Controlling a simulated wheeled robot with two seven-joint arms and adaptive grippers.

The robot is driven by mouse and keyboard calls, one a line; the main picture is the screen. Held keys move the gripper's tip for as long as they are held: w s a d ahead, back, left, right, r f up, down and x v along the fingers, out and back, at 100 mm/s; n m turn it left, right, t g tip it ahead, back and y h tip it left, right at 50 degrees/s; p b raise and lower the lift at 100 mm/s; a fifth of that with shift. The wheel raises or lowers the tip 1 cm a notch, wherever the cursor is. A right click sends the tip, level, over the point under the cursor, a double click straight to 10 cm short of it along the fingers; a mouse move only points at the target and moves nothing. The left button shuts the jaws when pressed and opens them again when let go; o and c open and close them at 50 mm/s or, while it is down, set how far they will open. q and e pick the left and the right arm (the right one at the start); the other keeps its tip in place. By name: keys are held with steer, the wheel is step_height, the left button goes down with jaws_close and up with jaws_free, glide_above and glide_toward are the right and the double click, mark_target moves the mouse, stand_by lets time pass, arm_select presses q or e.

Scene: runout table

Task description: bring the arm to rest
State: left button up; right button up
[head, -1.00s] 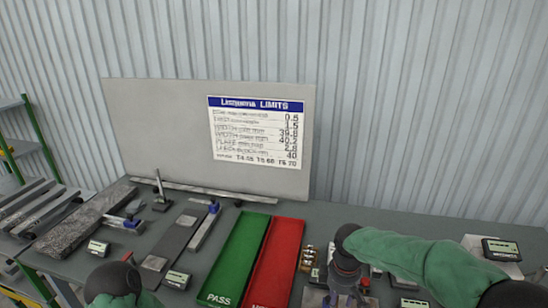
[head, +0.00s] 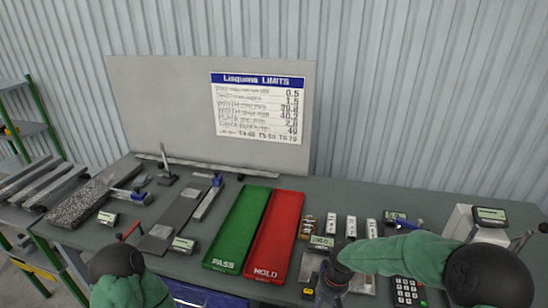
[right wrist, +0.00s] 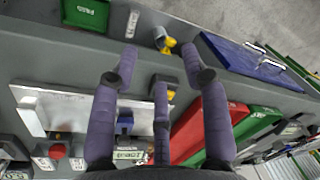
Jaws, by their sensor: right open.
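My right arm comes in from the right in the head view, and its gripper (head: 328,296) points down near the front of the bench (head: 225,182). In the right wrist view, the purple fingers of this gripper (right wrist: 158,50) are spread apart with nothing between them. The bench's front edge shows beyond and below them. My left arm shows only as a dark joint and green sleeve at the lower left of the head view. Its gripper is out of view.
A green PASS tray (head: 238,228) and a red HOLD tray (head: 275,232) lie mid-bench. A grey plate (head: 172,222), gauges, several small white blocks and a calculator (head: 407,290) surround them. A limits board (head: 150,100) stands behind. A blue lidded thing (head: 200,296) is at the front.

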steer(key=s+a+f+m+y+b, duration=0.1)
steer(key=s+a+f+m+b, duration=0.1)
steer(key=s+f+m, duration=0.3)
steer(key=s+a+f+m+y+b, duration=0.1)
steer(key=s+f+m, duration=0.4)
steer(key=s+f, duration=0.7)
step_height(320, 180, down, 8)
steer(key=shift+s+a+f+t+b, duration=0.25)
steer(key=shift+a+b, duration=0.45)
steer(key=shift+b, duration=0.35)
